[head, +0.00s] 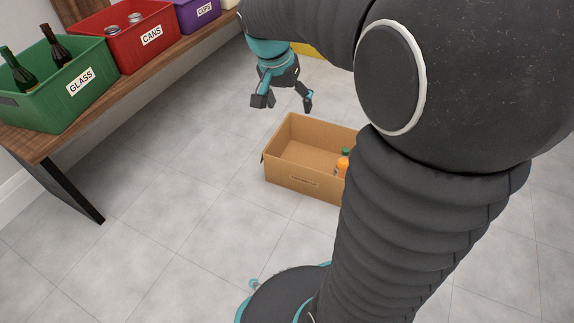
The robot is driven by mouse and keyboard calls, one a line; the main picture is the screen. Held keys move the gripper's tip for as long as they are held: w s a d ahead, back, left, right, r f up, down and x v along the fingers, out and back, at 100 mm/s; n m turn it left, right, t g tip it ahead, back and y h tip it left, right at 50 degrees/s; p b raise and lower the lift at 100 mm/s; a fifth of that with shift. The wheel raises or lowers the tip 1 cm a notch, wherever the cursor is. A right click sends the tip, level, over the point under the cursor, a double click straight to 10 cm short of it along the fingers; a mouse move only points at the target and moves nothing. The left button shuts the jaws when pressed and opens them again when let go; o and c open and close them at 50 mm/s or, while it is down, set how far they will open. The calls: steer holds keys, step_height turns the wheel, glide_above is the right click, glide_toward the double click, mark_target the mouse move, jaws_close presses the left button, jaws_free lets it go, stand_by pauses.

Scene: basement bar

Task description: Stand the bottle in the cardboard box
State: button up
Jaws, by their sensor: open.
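The open cardboard box (290,184) stands on the floor in the middle of the head view; my arm hides its right end. Inside it, at the right, an orange item (343,166) with a green top (345,152) shows partly beside my arm; I cannot tell whether it is a bottle. My gripper (283,103) is open and empty, above and behind the box's far left corner.
A wooden bench (50,144) runs along the left wall with a dark leg (75,192). On it are a red CANS crate (150,38) with cans and a purple CUPS crate (200,14). A yellow thing (308,50) is behind my arm. Floor between bench and box is clear.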

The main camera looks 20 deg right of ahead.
steer(key=s+a+n+t+y, duration=0.1)
steer(key=s+a+n, duration=0.1)
steer(key=s, duration=0.4)
steer(key=s+a+n+t+y, duration=0.1)
steer(key=s+a+n+t, duration=0.1)
steer(key=s, duration=0.4)
steer(key=s+a+r+n+t+y, duration=0.1)
steer(key=s+a+n, duration=0.3)
steer(key=s, duration=0.2)
steer(key=shift+s+a+n, duration=0.2)
steer(key=shift+a+n, duration=0.05)
steer(key=shift+n, duration=0.15)
